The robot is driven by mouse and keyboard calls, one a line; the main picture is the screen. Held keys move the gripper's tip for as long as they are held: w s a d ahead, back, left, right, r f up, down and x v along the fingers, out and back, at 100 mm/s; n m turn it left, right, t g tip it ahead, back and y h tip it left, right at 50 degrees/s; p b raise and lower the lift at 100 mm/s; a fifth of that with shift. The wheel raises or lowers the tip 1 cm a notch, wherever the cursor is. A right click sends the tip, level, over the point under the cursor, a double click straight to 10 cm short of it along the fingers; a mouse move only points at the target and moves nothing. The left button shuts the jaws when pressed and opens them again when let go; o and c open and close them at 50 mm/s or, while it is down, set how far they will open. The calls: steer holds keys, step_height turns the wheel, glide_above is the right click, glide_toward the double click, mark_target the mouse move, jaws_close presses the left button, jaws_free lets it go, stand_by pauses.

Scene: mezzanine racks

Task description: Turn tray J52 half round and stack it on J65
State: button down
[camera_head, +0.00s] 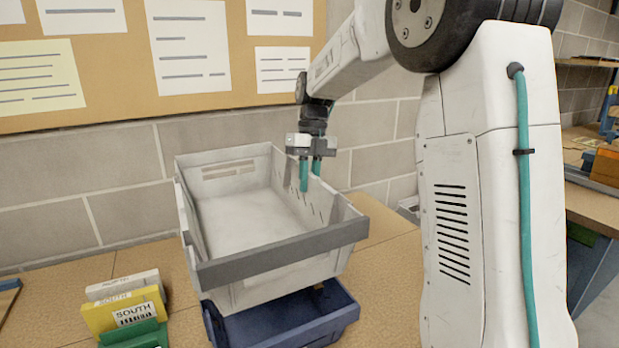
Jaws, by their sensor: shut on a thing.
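A light grey open tray (285,295) with a darker grey band along its near rim is directly above a dark blue tray (335,322). It looks empty and slightly tilted. My gripper (310,178) is shut on the grey tray's right-hand wall, with one teal finger inside it. The blue tray is mostly hidden under the grey one, and its front edge and corners show on the table. I cannot tell whether the two trays touch. No J52 or J65 label is readable on either tray.
Cards marked SOUTH (125,307) in a green holder (137,337) stand on the wooden table at the left. A block wall with a pinboard (110,108) is close behind. Another grey container (408,208) is partly hidden behind my arm. Shelving stands at the far right.

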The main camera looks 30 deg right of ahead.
steer(key=shift+f, duration=4.05)
steer(key=c, duration=1.7)
jaws_free()
steer(key=shift+v, duration=5.45)
steer(key=shift+d, duration=0.1)
